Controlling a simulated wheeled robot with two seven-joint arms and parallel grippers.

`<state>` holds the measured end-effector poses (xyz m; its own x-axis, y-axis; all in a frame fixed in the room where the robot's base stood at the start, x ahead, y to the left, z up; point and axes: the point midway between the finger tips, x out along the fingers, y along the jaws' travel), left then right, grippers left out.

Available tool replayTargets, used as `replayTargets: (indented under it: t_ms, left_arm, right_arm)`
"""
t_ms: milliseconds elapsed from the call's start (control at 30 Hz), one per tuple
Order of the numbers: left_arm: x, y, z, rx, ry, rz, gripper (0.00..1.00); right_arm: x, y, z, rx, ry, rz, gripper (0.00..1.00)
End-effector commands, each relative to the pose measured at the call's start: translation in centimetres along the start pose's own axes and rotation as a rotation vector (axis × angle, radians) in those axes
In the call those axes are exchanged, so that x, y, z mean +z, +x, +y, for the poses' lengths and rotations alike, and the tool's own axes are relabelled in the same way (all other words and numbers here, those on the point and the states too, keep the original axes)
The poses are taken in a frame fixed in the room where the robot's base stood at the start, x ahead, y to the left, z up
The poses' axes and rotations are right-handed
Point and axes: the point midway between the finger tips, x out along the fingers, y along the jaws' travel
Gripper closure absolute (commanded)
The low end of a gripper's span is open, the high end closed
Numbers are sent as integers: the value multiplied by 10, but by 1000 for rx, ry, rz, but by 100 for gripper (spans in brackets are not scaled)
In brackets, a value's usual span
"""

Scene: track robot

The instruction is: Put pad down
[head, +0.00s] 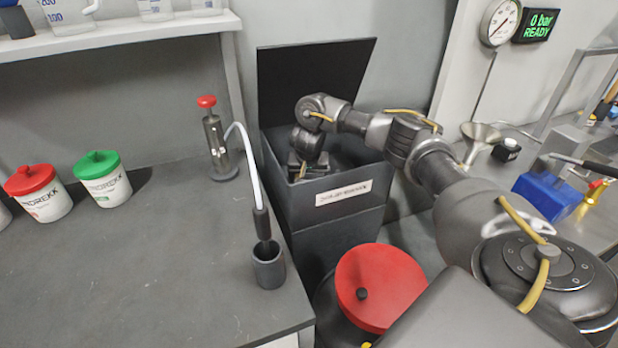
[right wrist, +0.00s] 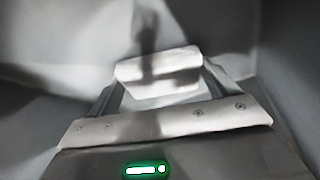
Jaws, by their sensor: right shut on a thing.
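My right arm reaches into a dark bin (head: 332,226) with a white label on its front and its lid (head: 308,85) standing open. My right gripper (head: 303,170) is inside the bin's opening, pointing down. In the right wrist view, the right gripper (right wrist: 160,72) is shut on a pale, whitish pad (right wrist: 158,66), held between its fingers. Grey bin walls surround it in that view. The pad is hidden in the head view. I cannot tell how far the pad is above the bin's bottom. My left gripper is not in view.
Left of the bin, a bench (head: 150,250) holds a red-lidded tub (head: 38,196), a green-lidded tub (head: 103,182), a red-knobbed pump (head: 218,150) and a dark cup (head: 268,267) with a tube. A red round lid (head: 385,285) is in front of the bin. A blue box (head: 545,195) stands right.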

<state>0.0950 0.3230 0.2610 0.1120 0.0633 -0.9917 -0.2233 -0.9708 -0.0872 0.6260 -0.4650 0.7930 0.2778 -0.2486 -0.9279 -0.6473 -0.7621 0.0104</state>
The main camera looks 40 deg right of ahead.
Motion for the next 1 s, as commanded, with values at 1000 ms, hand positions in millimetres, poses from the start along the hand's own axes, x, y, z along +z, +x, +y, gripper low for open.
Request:
replayTargets:
  t_ms: [1000]
  left_arm:
    - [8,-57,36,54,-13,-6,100]
  right_arm:
    - [-4,-92,-1,-2,-4,4,0]
